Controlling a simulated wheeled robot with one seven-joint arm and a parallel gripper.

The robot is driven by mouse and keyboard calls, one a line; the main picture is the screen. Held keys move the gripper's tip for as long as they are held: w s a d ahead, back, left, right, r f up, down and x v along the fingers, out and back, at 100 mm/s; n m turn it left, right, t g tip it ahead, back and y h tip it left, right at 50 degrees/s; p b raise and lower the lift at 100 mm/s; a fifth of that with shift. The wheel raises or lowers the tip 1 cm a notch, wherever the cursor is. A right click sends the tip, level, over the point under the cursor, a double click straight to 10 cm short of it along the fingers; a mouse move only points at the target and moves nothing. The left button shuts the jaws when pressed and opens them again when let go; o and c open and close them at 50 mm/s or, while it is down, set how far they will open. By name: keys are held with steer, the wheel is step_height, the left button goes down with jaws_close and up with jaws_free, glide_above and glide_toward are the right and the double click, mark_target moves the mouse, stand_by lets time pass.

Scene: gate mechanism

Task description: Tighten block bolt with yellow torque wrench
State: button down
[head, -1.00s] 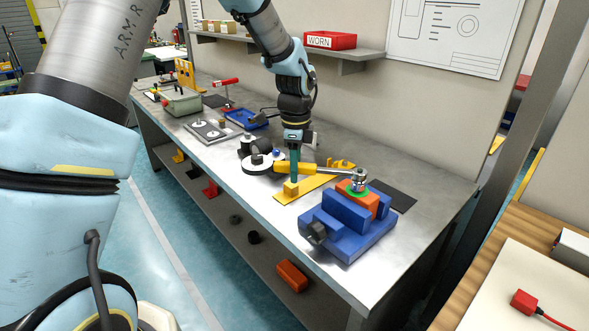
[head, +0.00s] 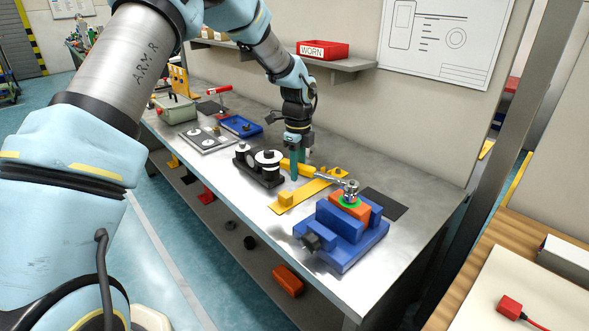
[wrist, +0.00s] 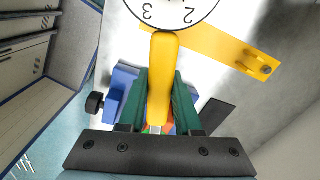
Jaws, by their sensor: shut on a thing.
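The torque wrench has a yellow handle (head: 301,169) and a silver shaft and head. My gripper (head: 295,172) is shut on the handle; in the wrist view its green fingers (wrist: 161,88) stand on both sides of the yellow handle (wrist: 163,60). The wrench head (head: 350,187) sits over a green ring (head: 349,203) on top of the orange block (head: 362,210). The head hides the bolt. The block is held in a blue vise (head: 342,246) with a dark knob. In the wrist view the fingers and handle partly hide the vise (wrist: 121,82).
A yellow plate fixture (head: 290,204) lies under the wrench. A black stand with white round parts (head: 267,157) is close left of my gripper. A dark mat (head: 385,203) lies right of the vise. A shelf with a red bin (head: 322,50) hangs behind.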

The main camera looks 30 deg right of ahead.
steer(key=shift+d+r, duration=0.2)
steer(key=shift+w+r+p, duration=0.1)
steer(key=shift+r+p, duration=0.2)
steer(key=shift+r, duration=0.75)
steer(key=shift+a+r, duration=0.1)
steer(key=shift+r, duration=1.8)
steer(key=shift+a, duration=0.1)
